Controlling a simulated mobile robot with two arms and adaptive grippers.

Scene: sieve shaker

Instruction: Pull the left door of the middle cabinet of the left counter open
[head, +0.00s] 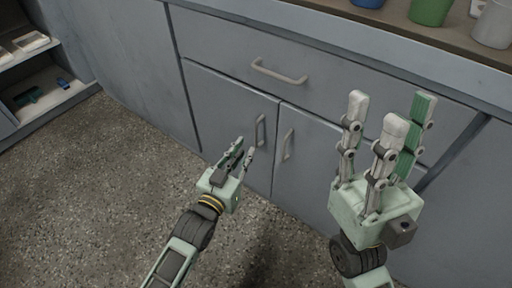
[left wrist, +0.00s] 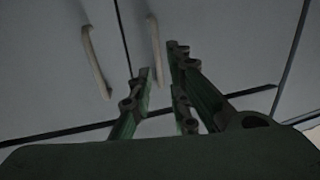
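The left door (head: 225,115) of the middle cabinet is grey and closed, with a pale upright bar handle (head: 260,131) near its upper right edge. My left gripper (head: 245,147) is in front of this door, just below and left of the handle. Its fingers are apart with nothing between them. In the left wrist view two handles show beyond the fingers (left wrist: 160,85); the one nearer them (left wrist: 155,50) seems to be the left door's handle. My right gripper (head: 387,112) is raised with its fingers spread and empty, in front of the right door.
The right door (head: 305,165) has its own handle (head: 288,144). A closed drawer (head: 235,55) with a bar handle (head: 278,72) is above both doors. A green cup (head: 430,12) stands on the counter. Open shelves (head: 45,105) are at far left. Speckled floor in front is clear.

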